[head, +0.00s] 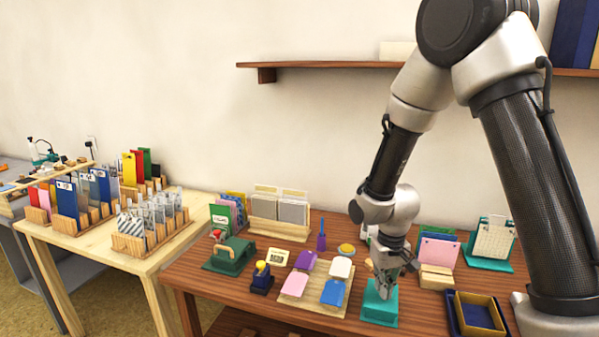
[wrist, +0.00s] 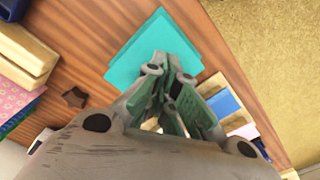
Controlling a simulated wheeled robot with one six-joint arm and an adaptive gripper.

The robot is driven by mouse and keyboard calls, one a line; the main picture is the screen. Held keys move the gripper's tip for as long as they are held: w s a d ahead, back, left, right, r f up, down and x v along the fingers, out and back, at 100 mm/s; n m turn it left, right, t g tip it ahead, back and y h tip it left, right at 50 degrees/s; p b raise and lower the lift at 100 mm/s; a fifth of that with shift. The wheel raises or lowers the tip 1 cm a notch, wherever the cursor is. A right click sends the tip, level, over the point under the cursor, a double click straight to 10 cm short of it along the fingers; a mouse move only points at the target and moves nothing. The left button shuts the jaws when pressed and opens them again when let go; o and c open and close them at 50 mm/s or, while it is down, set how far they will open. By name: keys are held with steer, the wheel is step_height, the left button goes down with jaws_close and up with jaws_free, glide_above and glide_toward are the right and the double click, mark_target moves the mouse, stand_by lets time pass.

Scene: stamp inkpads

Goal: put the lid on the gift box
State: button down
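My gripper (head: 384,290) points down over a flat teal piece (head: 379,315) near the table's front edge. In the wrist view, the fingers (wrist: 167,75) reach over this teal square (wrist: 132,55) and cover part of it. Whether they touch or grip it is unclear. A navy edge shows at the top left of the wrist view (wrist: 22,45).
A board (head: 300,303) with purple, pink, white and blue pads lies left of my gripper. A wooden block (head: 436,278) with pink cards stands to its right. A green stamp press (head: 230,255) and card racks (head: 278,226) stand further left and behind.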

steer(key=shift+f, duration=1)
stand_by(1.2)
steer(key=shift+r, duration=0.1)
steer(key=shift+r, duration=3.45)
steer(key=shift+s+d, duration=0.15)
steer(key=shift+s, duration=0.15)
steer(key=s+d+r+t, duration=0.1)
steer(key=s+d+r, duration=0.4)
steer(key=s+r, duration=0.1)
steer(key=s+d+r+m+t, duration=0.1)
steer(key=s+d+r, duration=0.3)
steer(key=r, duration=0.5)
steer(key=s+d+r+m+t, duration=0.1)
steer(key=s+d+r+t, duration=0.1)
steer(key=s+d+r, duration=0.3)
steer(key=s+r, duration=0.3)
steer(key=shift+s+d, duration=0.2)
steer(key=shift+d, duration=0.1)
